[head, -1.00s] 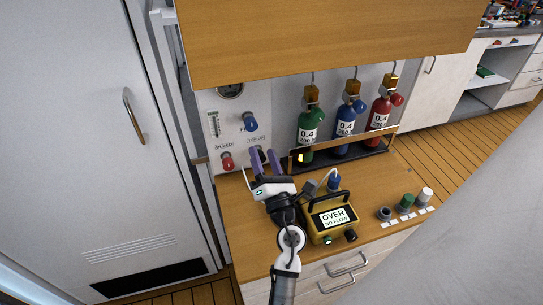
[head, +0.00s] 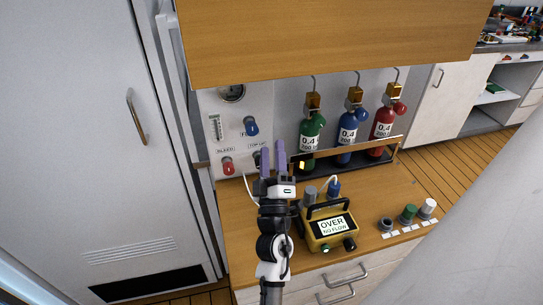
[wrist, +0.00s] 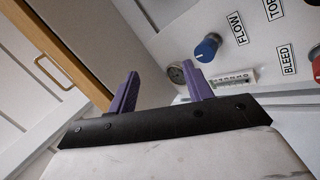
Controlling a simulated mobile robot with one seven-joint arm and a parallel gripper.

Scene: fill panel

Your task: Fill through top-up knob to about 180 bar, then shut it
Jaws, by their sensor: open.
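The white panel (head: 205,150) carries a round gauge (head: 232,93); its reading is too small to make out. The top-up knob (head: 257,158) is dark and mostly hidden behind my gripper. My gripper (head: 273,157) is open and empty, its purple fingers pointing up in front of the panel, just right of that knob; contact cannot be told. A blue flow knob (head: 251,127) and a red bleed knob (head: 228,166) are on the panel. In the wrist view the fingers are spread, with the gauge (wrist: 176,72) and blue knob (wrist: 207,47) beyond; the top-up knob is out of view.
Green, blue and red cylinders (head: 346,128) stand behind a wooden rail (head: 350,150). A wooden cabinet (head: 320,40) overhangs the panel. Several caps (head: 408,214) stand at right.

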